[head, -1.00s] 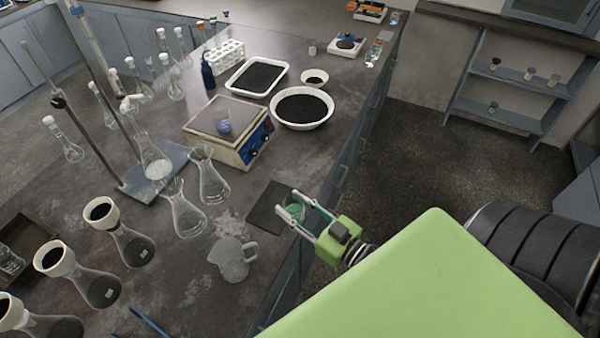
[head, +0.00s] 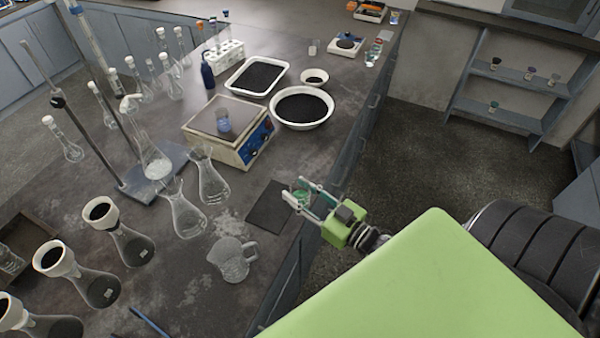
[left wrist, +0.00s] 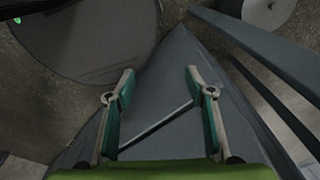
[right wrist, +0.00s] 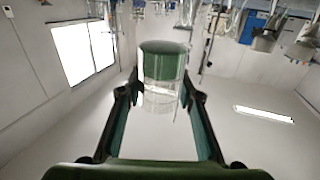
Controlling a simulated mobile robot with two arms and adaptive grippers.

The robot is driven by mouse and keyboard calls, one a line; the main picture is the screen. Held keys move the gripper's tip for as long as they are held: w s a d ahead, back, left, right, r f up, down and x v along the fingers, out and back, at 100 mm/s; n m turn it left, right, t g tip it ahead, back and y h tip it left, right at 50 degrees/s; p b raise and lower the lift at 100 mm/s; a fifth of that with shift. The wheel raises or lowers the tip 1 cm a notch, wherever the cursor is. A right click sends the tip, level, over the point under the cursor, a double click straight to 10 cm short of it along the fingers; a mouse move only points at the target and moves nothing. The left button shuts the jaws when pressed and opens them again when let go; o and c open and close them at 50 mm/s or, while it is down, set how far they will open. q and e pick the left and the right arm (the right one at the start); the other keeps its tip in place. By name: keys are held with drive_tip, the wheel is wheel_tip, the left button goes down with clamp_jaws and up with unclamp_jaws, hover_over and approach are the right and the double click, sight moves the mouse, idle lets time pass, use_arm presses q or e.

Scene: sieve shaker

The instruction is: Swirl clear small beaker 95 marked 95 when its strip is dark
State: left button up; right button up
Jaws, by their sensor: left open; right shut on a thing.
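My right gripper (head: 303,193) is shut on a clear small beaker (head: 299,201) with green contents, held near the bench edge by a dark mat (head: 268,209). In the right wrist view the beaker (right wrist: 162,92) sits between the fingers of the gripper (right wrist: 160,95), with its green part at the picture's top. No marking or strip can be read on it.
A glass jug (head: 232,262) and conical flasks (head: 184,213) stand left of the mat. Dishes of black material (head: 302,126) lie beyond the hot plate. Several flasks and a stand (head: 95,125) crowd the left side. Small coloured beakers sit on a wall shelf (head: 515,80).

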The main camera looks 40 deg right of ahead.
drive_tip(key=shift+r, duration=2.5)
drive_tip(key=shift+w, duration=0.1)
